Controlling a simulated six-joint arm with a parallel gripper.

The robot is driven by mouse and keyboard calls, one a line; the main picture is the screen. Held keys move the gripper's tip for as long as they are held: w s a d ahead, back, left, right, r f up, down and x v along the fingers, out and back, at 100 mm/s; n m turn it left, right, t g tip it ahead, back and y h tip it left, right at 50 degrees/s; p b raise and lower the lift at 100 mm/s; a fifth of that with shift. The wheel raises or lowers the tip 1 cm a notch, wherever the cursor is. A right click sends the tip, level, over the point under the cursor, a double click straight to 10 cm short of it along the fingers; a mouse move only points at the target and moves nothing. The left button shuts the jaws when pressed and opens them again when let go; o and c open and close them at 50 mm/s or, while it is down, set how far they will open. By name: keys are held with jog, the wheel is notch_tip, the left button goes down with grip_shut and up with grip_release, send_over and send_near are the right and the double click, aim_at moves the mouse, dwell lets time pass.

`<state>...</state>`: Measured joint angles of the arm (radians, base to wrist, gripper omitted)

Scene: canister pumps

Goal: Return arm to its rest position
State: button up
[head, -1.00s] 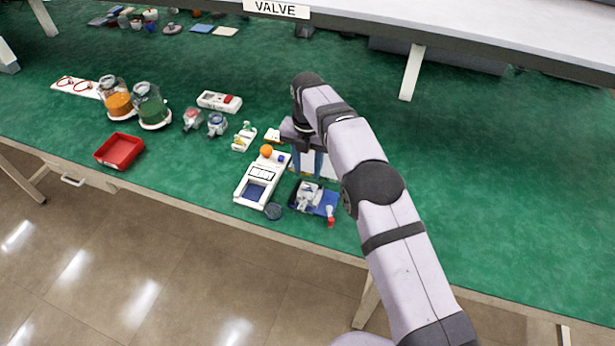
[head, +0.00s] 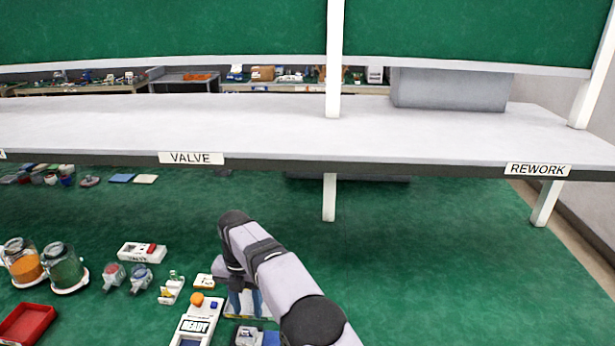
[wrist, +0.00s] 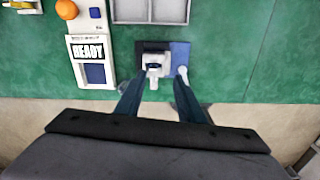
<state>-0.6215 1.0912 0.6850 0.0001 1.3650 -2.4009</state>
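My gripper (wrist: 160,100) shows in the wrist view with its two blue fingers apart and nothing between them. It hangs above the bench's front edge. The device also shows in the wrist view (wrist: 91,50).
A white shelf (head: 400,137) with VALVE and REWORK labels crosses above the green bench (head: 450,260). The bench's right side is clear.

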jog(key=s+d+r+m, duration=0.3)
jog(key=d+m, duration=0.6)
jog(key=d, duration=0.2)
jog(key=s+d+r+m, duration=0.2)
jog(key=s+d+m, duration=0.1)
jog(key=d+m, duration=0.7)
jog(key=s+d+f+m, duration=0.1)
jog(key=s+d+m, duration=0.5)
jog(key=s, duration=0.3)
jog(key=s+d+f+m, duration=0.2)
jog(key=s+d+m, duration=0.5)
jog(key=s+m, duration=0.2)
jog(key=shift+s+f+m, duration=0.25)
jog(key=shift+s+m, duration=0.05)
jog(key=shift+s, duration=0.4)
